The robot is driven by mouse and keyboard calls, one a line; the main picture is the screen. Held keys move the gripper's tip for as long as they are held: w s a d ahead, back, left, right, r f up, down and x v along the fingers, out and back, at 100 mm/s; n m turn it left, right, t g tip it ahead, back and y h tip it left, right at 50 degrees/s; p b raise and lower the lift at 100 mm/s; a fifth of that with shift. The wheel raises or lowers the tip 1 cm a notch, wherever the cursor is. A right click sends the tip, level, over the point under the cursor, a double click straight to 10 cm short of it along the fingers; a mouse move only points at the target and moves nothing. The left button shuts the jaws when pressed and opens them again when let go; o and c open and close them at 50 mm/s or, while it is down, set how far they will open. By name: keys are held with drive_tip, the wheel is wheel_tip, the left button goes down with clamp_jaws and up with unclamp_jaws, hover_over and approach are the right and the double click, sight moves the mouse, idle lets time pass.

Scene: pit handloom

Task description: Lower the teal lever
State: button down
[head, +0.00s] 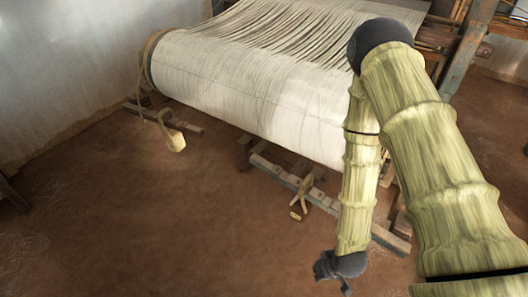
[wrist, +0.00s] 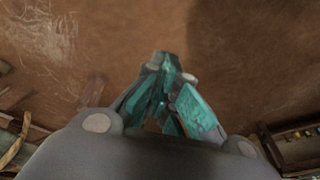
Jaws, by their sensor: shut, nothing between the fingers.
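My gripper (head: 342,284) hangs low at the bottom of the head view, pointing down over the brown floor in front of the loom. In the wrist view my gripper (wrist: 166,66) shows teal-coloured fingers drawn together at the tips, with nothing held between them. Bare floor fills the view beyond the tips. I cannot make out a teal lever in either view. It may be out of frame or hidden behind my arm in the head view.
The loom's wide roll of white warp (head: 265,95) stands behind my arm. Low wooden beams (head: 290,184) with a forked wooden piece (head: 301,194) lie beneath it. A weathered post (head: 467,48) stands at the upper right. The brown floor (head: 130,230) at left is clear.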

drive_tip(key=w+a+r+n+t+y, duration=0.25)
drive_tip(key=w+a+r, duration=0.25)
drive_tip(key=w+r, duration=0.5)
drive_tip(key=w+a+r+n+t+y, duration=0.15)
drive_tip(key=w+a+r+n, duration=0.25)
drive_tip(key=w+r, duration=0.5)
drive_tip(key=w+a+r+n+t+y, duration=0.15)
drive_tip(key=w+a+r+n, duration=0.45)
drive_tip(key=w, duration=0.7)
drive_tip(key=w+a+f+m, duration=0.1)
drive_tip(key=w+f, duration=0.1)
drive_tip(key=w+a+f+p, duration=0.1)
drive_tip(key=f, duration=0.1)
drive_tip(key=w+a+f+m, duration=0.1)
drive_tip(key=w+a+f, duration=0.1)
drive_tip(key=shift+w+f+m+g+y, duration=0.2)
drive_tip(key=shift+w+m+g+y, duration=0.05)
drive_tip(key=shift+w+m, duration=0.1)
drive_tip(key=shift+w+d+f+p, duration=0.1)
drive_tip(key=shift+w+f+p, duration=0.05)
drive_tip(key=shift+f, duration=0.45)
drive_tip(key=shift+w+f+p, duration=0.1)
drive_tip(key=shift+f+p, duration=0.05)
drive_tip(key=shift+f, duration=0.4)
